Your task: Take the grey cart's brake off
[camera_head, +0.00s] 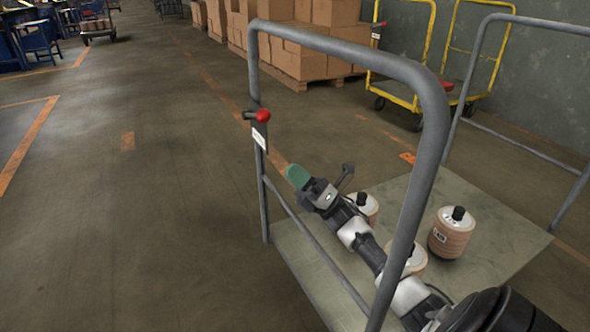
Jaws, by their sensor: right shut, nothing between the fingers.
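The grey cart (346,45) stands at the right, its tubular handle frame nearest me. A brake lever with a red knob (263,115) sits on the frame's far-left post, above a small white label. My right gripper (297,177) has green fingertips and is shut and empty. In the picture it is below and a little right of the red knob, apart from it. My right arm comes from the lower right over the cart's deck (495,235). My left gripper is not in view.
A yellow cart (428,60) and boxes on pallets (322,50) are at the back.

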